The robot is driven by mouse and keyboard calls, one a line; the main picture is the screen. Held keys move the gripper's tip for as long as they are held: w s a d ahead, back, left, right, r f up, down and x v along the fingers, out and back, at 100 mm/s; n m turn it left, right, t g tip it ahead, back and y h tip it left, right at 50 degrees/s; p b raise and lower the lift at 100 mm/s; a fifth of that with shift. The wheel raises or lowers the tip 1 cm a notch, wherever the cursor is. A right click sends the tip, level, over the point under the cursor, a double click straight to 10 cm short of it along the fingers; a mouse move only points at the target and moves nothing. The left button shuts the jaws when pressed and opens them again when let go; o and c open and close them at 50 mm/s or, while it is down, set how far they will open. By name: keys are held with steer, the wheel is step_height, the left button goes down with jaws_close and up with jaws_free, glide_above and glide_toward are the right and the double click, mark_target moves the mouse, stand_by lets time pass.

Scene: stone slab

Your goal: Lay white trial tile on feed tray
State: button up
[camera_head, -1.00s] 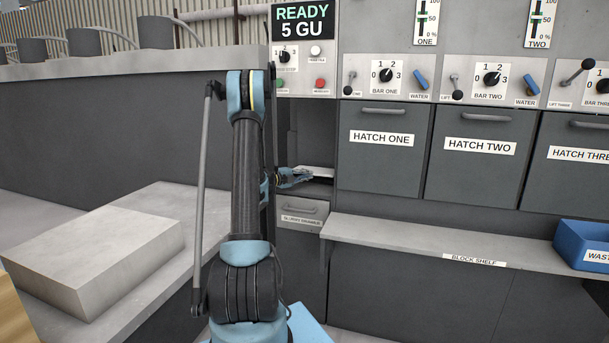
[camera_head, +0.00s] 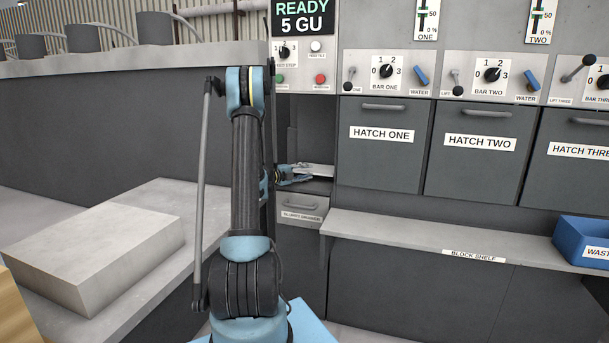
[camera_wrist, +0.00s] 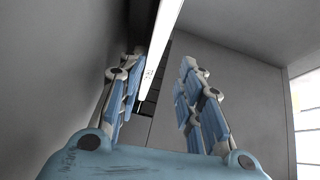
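A pale flat plate (camera_head: 318,170), which looks like the white trial tile, lies level in the recess left of hatch one. My gripper (camera_head: 300,176) is at its left end, just below it in the picture. In the wrist view my gripper (camera_wrist: 163,95) has its fingers spread apart. A long white edge (camera_wrist: 160,45) with small marks on it runs near the left finger, with a clear gap to the right finger. I cannot tell whether this edge belongs to the tile or the feed tray, and I cannot make out the tray separately.
The slurry drawer (camera_head: 301,210) is below the recess. The block shelf (camera_head: 400,232) runs to the right, with a blue waste bin (camera_head: 575,240) at its end. A stone block (camera_head: 95,250) lies on the slab at left. Recess walls stand close around my gripper.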

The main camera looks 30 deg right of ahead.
steer(key=a, duration=0.7)
steer(key=s+a, duration=0.1)
steer(key=a, duration=0.3)
steer(key=shift+a+r, duration=0.25)
steer(key=shift+r, duration=0.1)
steer(key=shift+r, duration=0.1)
